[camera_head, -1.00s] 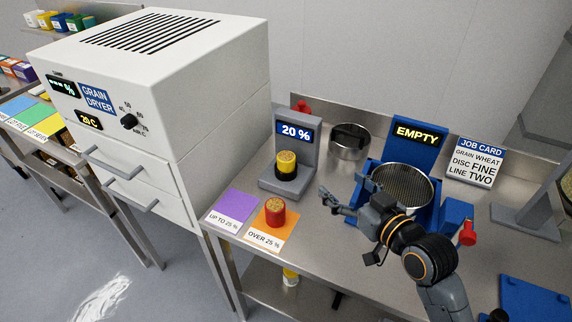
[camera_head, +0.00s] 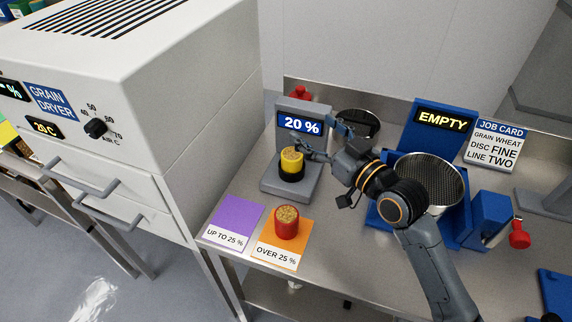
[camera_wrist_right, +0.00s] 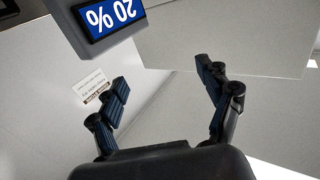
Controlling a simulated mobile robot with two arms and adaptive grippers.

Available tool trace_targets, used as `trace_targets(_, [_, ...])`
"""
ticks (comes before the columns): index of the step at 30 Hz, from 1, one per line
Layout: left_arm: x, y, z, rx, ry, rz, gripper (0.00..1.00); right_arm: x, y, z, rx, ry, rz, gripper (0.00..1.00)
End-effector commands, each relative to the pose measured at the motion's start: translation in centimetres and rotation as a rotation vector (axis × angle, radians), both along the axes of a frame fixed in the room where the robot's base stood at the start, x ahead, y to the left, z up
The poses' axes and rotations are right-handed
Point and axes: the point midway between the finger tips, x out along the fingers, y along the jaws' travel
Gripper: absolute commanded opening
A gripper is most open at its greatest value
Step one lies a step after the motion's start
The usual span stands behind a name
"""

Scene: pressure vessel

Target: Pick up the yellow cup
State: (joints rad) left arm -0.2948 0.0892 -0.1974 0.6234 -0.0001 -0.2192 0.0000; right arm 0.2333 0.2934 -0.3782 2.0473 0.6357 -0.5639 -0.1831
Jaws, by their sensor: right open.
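The yellow cup (camera_head: 292,160) stands upright, filled with grain, in the black holder of the grey moisture meter (camera_head: 281,190), whose screen (camera_head: 300,125) reads 20 %. My right gripper (camera_head: 316,138) is open and empty, just right of the cup and at about the height of its top in the head view; I cannot tell whether a finger touches it. In the right wrist view the two fingers (camera_wrist_right: 166,82) are spread wide with nothing between them, and the meter's screen (camera_wrist_right: 111,14) shows at the top left. The cup is not seen there. My left gripper is out of view.
A red cup (camera_head: 286,221) of grain stands on the orange "OVER 25 %" mat (camera_head: 268,254). An empty purple "UP TO 25 %" mat (camera_head: 232,218) lies left of it.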

Motion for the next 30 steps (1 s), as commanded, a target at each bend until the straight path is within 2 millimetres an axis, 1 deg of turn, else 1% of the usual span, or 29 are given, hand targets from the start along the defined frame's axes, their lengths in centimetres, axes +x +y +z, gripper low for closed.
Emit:
trace_targets(1, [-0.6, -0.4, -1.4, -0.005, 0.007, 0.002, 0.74, 0.0, 0.0, -1.3, 0.0, 0.0, 0.0, 0.78])
trace_targets(3, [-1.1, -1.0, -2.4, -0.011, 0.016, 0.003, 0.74, 0.0, 0.0, -2.3, 0.0, 0.0, 0.0, 0.78])
trace_targets(5, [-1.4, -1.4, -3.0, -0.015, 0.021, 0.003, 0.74, 0.0, 0.0, -2.9, 0.0, 0.0, 0.0, 0.78])
trace_targets(6, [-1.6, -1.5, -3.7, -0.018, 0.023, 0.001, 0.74, 0.0, 0.0, -3.6, -0.001, 0.001, 0.0, 0.78])
trace_targets(10, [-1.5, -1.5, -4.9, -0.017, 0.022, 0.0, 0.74, 0.0, 0.0, -4.8, 0.0, 0.0, 0.0, 0.78])
trace_targets(14, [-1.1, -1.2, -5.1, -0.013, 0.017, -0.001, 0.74, 0.0, 0.0, -5.5, 0.0, 0.001, 0.0, 0.78])
trace_targets(16, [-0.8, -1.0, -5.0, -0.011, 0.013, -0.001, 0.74, 0.0, 0.0, -6.4, -0.002, 0.004, 0.001, 0.78])
trace_targets(24, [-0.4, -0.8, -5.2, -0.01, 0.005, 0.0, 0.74, 0.0, 0.0, -12.0, -0.002, 0.005, 0.001, 0.78])
trace_targets(26, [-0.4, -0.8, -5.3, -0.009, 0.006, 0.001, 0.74, 0.0, 0.0, -12.9, -0.002, 0.003, 0.0, 0.78])
trace_targets(30, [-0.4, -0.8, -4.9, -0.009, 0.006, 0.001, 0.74, 1.1, 0.8, -12.7, 0.002, -0.001, -0.001, 0.78])
